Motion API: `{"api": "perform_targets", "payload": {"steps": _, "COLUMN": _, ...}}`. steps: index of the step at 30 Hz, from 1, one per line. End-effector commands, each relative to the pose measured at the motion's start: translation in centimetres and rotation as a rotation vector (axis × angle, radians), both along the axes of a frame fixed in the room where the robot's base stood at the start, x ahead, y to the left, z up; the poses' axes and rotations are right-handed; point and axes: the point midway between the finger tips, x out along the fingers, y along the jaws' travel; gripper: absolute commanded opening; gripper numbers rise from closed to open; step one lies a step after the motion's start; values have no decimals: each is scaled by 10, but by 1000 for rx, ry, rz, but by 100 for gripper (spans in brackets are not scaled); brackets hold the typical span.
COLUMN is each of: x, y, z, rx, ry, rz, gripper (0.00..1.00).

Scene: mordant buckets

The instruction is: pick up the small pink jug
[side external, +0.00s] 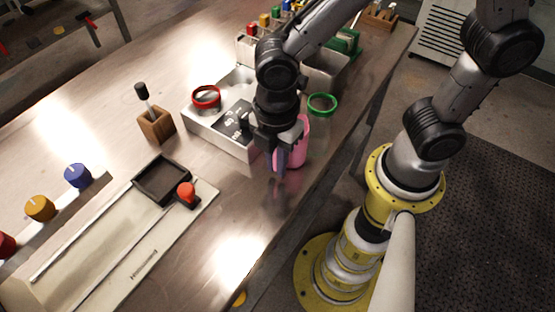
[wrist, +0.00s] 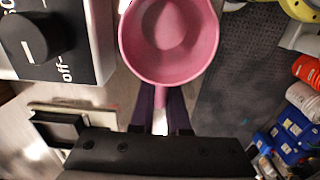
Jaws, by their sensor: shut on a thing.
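The small pink jug (side external: 303,143) is near the table's front edge in the side external view, partly hidden behind my gripper (side external: 281,163). In the wrist view the pink jug (wrist: 168,62) fills the top centre, and I look down into its round, empty-looking bowl. Its narrow pink handle points toward my gripper (wrist: 161,104) and sits between the two dark purple fingers. My gripper is shut on this handle. I cannot tell whether the jug's base touches the table.
A metal box with a black panel (side external: 235,121) stands close beside the jug. A red-rimmed jar (side external: 206,97) and a green-rimmed jar (side external: 322,104) are nearby. A wooden block (side external: 157,125) holds a brush. A pale board with a black tray (side external: 161,180) lies front left.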

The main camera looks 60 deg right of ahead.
Motion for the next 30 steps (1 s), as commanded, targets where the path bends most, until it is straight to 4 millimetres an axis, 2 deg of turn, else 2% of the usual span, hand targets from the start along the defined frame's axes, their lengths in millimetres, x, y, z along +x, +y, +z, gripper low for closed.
{"api": "perform_targets", "payload": {"steps": 12, "x": 1, "y": 1, "z": 28, "rx": 4, "ry": -5, "rz": 0, "gripper": 0}}
{"api": "perform_targets", "payload": {"steps": 30, "x": -31, "y": -25, "z": 75, "rx": 4, "ry": -5, "rz": 0, "gripper": 0}}
